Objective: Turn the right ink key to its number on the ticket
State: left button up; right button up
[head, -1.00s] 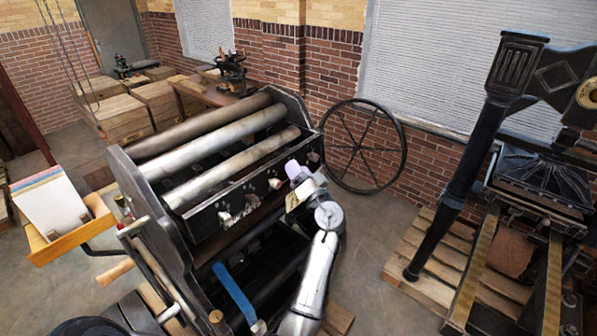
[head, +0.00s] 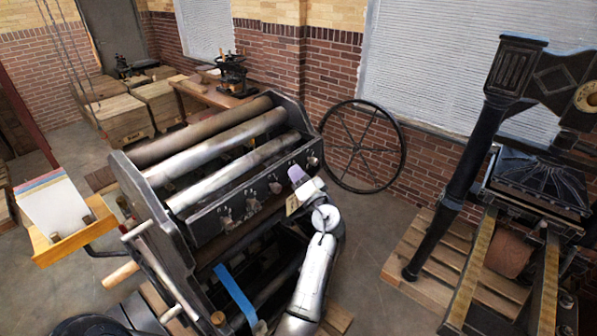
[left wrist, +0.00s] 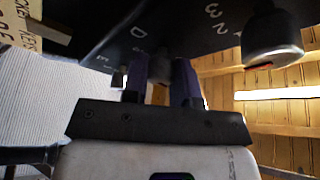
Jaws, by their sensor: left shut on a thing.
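The press's dark ink trough (head: 240,187) carries a row of small knobs along its front, among them one knob (head: 275,187) left of my left gripper and one (head: 313,160) right of it. My left gripper (head: 298,175) is at the right part of this row. In the left wrist view its two purple fingers (left wrist: 160,78) are shut around a dark key (left wrist: 158,68), mostly hidden between them. White marks, including 2 and 3, show on the trough underside. A pale ticket (left wrist: 20,25) with partly cut-off lettering shows at the left. My right gripper is not in view.
Another rounded knob (left wrist: 272,40) stands close beside the fingers in the left wrist view. A spoked wheel (head: 363,146) is at the press's right end. A second press (head: 530,190) stands farther right.

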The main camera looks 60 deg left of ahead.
pick_arm(q)
jog(key=m+p, duration=0.1)
jog(key=m+h+p, duration=0.1)
jog(key=p, duration=0.1)
jog(key=m+p, duration=0.1)
jog(key=m, duration=0.1)
jog(key=shift+r+t, duration=0.25)
jog(key=shift+t, duration=0.05)
jog(key=shift+f+m+h+p, duration=0.1)
jog(key=shift+m+h+p, duration=0.55)
jog(key=shift+p, duration=0.45)
jog(key=shift+f+m+p, duration=0.1)
jog(key=shift+m+p, duration=0.2)
jog(key=shift+m, duration=0.05)
jog(key=o, duration=0.9)
jog(key=shift+d, duration=0.1)
